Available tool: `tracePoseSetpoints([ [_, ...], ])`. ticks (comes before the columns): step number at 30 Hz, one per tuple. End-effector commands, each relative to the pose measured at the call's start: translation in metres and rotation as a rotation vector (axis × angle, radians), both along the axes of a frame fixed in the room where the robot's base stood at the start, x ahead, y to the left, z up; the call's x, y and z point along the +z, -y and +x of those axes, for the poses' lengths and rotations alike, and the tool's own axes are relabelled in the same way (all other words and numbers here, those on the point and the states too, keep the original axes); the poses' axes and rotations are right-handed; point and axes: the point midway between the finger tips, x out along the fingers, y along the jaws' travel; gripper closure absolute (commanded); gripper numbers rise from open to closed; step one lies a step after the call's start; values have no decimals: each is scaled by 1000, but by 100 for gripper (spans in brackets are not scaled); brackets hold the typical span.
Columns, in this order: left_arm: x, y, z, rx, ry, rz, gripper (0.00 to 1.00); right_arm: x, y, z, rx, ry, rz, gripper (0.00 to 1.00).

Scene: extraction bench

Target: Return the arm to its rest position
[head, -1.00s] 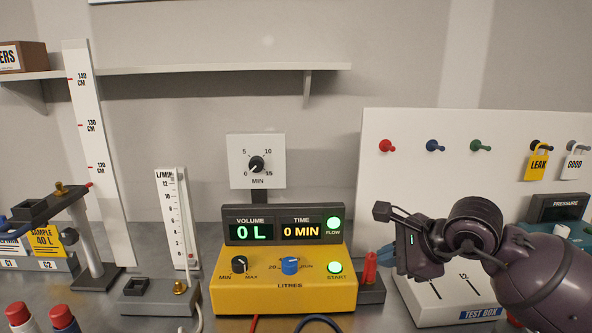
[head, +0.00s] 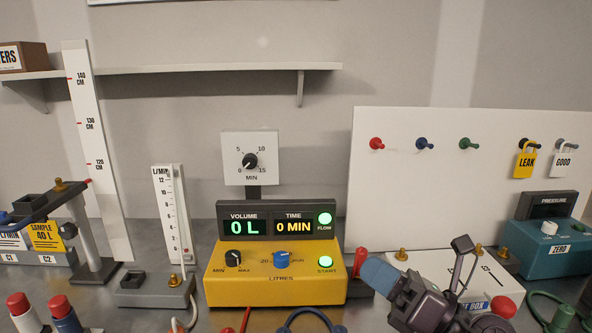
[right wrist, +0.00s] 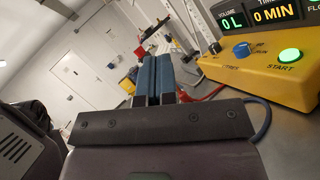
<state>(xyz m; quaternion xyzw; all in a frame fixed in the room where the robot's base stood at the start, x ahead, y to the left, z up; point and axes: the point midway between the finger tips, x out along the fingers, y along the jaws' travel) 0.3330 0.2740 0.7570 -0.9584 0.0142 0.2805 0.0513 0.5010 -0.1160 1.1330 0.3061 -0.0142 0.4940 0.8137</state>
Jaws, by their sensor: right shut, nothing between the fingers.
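My right gripper (head: 376,275) is low at the right of the head view, in front of the white test box (head: 406,260). Its blue fingers are shut together with nothing between them and point left, towards the yellow pump box (head: 275,290). In the right wrist view the closed fingers (right wrist: 154,78) stand side by side, apart from the yellow box at the right. Whether they touch the red-topped post (head: 361,262) in the head view I cannot tell. My left gripper is not in view.
The yellow box shows 0 L and 0 MIN with lit green buttons. A teal pressure box (head: 549,250) stands at the right. A flow meter (head: 170,215) and a tall height scale (head: 97,150) stand left. Red and blue cables run at the front.

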Motion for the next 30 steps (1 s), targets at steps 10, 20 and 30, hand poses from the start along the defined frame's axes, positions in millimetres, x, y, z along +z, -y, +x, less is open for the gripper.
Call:
tracePoseSetpoints([
  [10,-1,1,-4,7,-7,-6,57,-38,99,-2,-335,-502,828,100],
  [20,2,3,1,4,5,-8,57,-162,179,-58,-798,-1022,1494,100],
  [30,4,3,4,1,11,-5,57,-264,186,-166,-1275,-1471,1910,100],
])
